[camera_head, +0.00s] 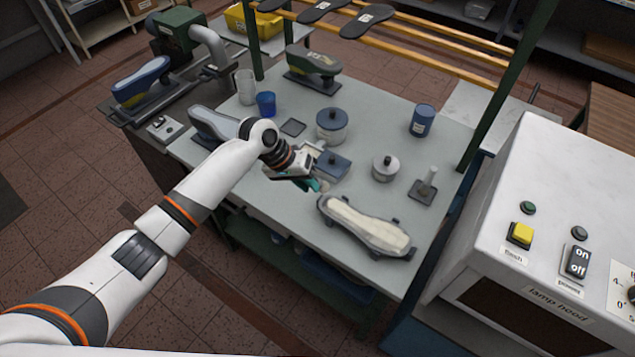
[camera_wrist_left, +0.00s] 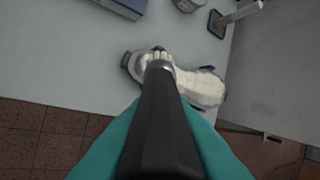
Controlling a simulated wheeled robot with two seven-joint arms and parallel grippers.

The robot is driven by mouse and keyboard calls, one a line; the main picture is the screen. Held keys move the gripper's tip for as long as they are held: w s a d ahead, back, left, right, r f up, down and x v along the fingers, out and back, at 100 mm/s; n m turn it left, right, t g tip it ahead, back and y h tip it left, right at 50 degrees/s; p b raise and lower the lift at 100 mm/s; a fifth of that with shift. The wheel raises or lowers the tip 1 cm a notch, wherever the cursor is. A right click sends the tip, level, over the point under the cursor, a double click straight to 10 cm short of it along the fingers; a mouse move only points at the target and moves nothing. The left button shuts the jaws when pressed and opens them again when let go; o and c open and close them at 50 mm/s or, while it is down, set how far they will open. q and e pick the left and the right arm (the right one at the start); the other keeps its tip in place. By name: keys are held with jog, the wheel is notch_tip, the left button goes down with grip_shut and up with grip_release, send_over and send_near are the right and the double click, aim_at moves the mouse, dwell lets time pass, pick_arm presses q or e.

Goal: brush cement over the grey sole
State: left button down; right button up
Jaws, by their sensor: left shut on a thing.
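The upturned sole (camera_head: 365,226) lies in a dark holder with small side clamps near the table's front edge. Its face looks pale cream, with a greyish rim. In the left wrist view the sole (camera_wrist_left: 203,88) shows behind the brush. My left gripper (camera_head: 314,184), with teal fingers, is shut on a brush (camera_wrist_left: 160,125) with a black handle and a metal collar. The brush's pale bristles overlap the sole's left end in the wrist view; I cannot tell whether they touch it. My right gripper is in neither view.
Behind the sole stand a blue box (camera_head: 332,164), a lidded grey-blue pot (camera_head: 332,124), a small pale pot (camera_head: 385,167) and a post on a dark base (camera_head: 423,191). A white lamp hood (camera_head: 560,200) stands at the right. A green post (camera_head: 508,85) rises at the table's right edge.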

pick_arm(q)
jog(key=shift+f, duration=0.3)
